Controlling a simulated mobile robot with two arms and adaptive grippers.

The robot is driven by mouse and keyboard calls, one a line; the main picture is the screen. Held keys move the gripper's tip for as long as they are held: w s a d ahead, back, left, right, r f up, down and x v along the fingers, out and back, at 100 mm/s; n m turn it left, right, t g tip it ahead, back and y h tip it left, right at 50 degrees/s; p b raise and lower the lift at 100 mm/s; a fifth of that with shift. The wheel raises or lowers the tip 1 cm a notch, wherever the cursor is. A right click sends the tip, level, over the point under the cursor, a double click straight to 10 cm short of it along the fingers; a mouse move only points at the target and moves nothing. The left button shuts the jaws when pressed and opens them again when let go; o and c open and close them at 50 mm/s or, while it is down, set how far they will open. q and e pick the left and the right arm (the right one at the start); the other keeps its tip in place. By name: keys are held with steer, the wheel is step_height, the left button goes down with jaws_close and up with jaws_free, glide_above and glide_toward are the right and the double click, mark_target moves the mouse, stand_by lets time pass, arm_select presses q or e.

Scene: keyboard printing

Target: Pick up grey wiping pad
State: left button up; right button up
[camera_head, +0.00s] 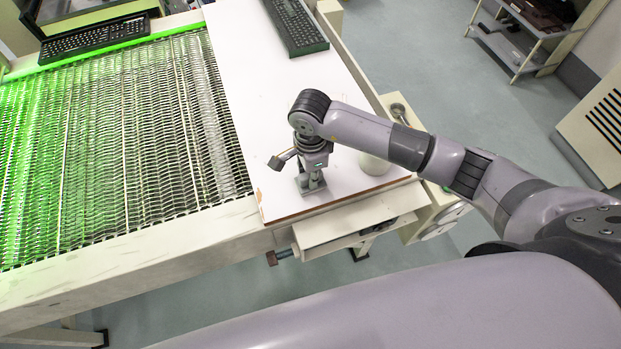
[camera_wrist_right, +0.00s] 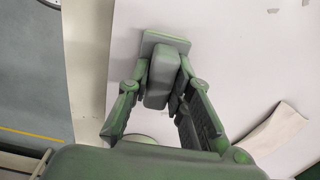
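The grey wiping pad (camera_head: 312,187) lies near the front edge of the white table top, below my right gripper (camera_head: 313,170). In the right wrist view the pad (camera_wrist_right: 160,82) shows a flat grey plate with a thick raised block. The fingers of my right gripper (camera_wrist_right: 163,72) reach down on both sides of this block, with their tips very close to it. I cannot tell whether they press on it. The pad appears to rest on the table. My left gripper is in neither view.
A pale cylinder (camera_head: 374,163) stands right of the gripper, partly behind my forearm. A green-lit metal mesh conveyor (camera_head: 110,140) runs along the left. One black keyboard (camera_head: 296,24) lies at the table's far end, another (camera_head: 95,38) beyond the mesh. The table's middle (camera_head: 250,90) is clear.

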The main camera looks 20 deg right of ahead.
jaws_close()
steer(key=shift+r, duration=0.15)
step_height(320, 180, up, 20)
steer(key=b, duration=0.3)
stand_by(0.5)
steer(key=shift+c, duration=0.2)
jaws_free()
jaws_close()
